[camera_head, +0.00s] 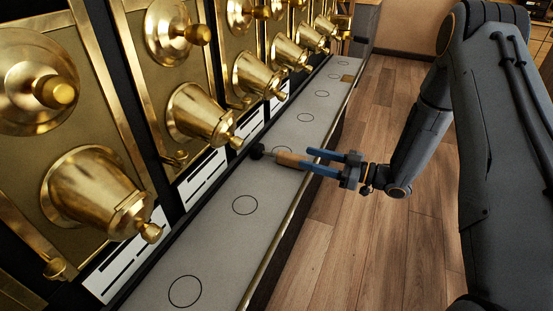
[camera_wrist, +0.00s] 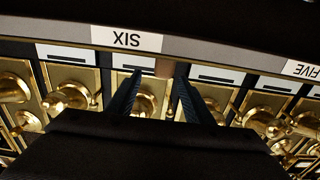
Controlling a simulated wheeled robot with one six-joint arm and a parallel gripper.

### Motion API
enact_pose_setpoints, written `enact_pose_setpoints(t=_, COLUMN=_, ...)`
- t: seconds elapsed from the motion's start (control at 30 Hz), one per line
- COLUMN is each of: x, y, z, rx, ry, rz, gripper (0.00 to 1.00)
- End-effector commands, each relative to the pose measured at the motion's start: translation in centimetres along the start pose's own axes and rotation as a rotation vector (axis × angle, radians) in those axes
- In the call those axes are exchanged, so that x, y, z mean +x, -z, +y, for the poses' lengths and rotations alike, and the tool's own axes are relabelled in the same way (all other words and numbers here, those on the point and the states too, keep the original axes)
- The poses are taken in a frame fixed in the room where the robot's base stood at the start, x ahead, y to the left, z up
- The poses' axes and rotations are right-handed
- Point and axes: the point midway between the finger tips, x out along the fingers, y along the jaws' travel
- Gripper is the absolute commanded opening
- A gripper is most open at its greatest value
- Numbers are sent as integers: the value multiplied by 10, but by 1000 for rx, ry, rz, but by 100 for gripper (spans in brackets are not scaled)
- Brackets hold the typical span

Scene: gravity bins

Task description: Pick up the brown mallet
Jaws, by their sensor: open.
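In the wrist view, a brown patch (camera_wrist: 165,67), likely the handle, shows between the fingertips (camera_wrist: 158,72). Whether the fingers touch the handle is not clear.
The grey ledge (camera_head: 245,205) carries several circle marks and runs along a row of brass dispensers (camera_head: 200,115) with white labels. Open wooden floor (camera_head: 345,235) lies to the right.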

Motion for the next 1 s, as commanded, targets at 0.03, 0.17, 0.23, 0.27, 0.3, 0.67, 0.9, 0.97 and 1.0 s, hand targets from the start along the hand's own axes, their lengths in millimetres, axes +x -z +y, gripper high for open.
enact_pose_setpoints(t=0.03, x=2, y=-1, z=1, rx=0, ry=-1, rz=0, gripper=47)
enact_pose_setpoints(t=0.17, x=15, y=-1, z=0, rx=-1, ry=1, rz=-1, gripper=47)
enact_pose_setpoints(t=0.23, x=22, y=-1, z=-1, rx=-1, ry=2, rz=-1, gripper=47)
enact_pose_setpoints(t=0.27, x=26, y=-1, z=-1, rx=0, ry=2, rz=-1, gripper=47)
enact_pose_setpoints(t=0.3, x=29, y=-2, z=-1, rx=0, ry=2, rz=-1, gripper=47)
enact_pose_setpoints(t=0.67, x=76, y=-6, z=-7, rx=-1, ry=4, rz=-2, gripper=47)
enact_pose_setpoints(t=0.9, x=81, y=-6, z=-6, rx=0, ry=2, rz=-2, gripper=47)
enact_pose_setpoints(t=0.97, x=81, y=-6, z=-6, rx=0, ry=2, rz=-2, gripper=47)
enact_pose_setpoints(t=1.0, x=81, y=-6, z=-6, rx=0, ry=2, rz=-2, gripper=42)
